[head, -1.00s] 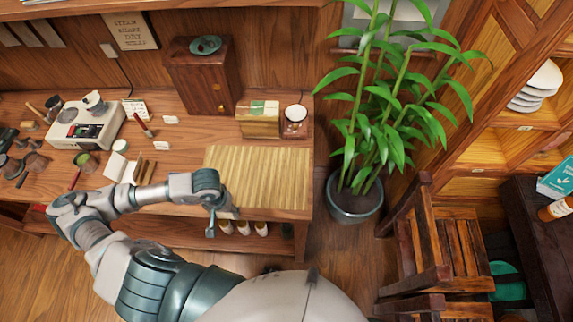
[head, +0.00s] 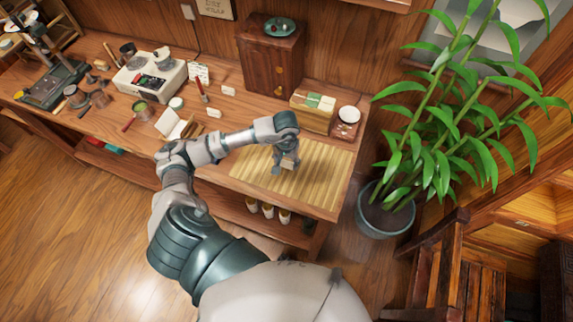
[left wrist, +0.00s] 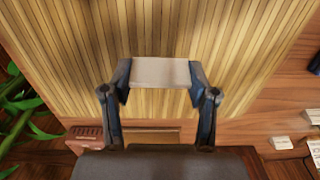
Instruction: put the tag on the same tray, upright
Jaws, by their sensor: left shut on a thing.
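The slatted bamboo tray (head: 325,180) lies flat at the right end of the wooden counter, with no object resting on its visible part. My left gripper (head: 284,165) is over its left part, pointing down. In the left wrist view, my left gripper (left wrist: 160,76) is shut on a small pale tag (left wrist: 160,72), held crosswise between the two fingertips with the slats behind it. Whether the tag touches the tray I cannot tell. My right gripper is not in view.
A box with a green label (head: 313,108) and a small red-brown stand with a white cup (head: 348,114) are behind the tray. A wooden cabinet (head: 271,62) stands further left. Small white cards (head: 214,113) and tools lie left. A potted plant (head: 385,215) stands right.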

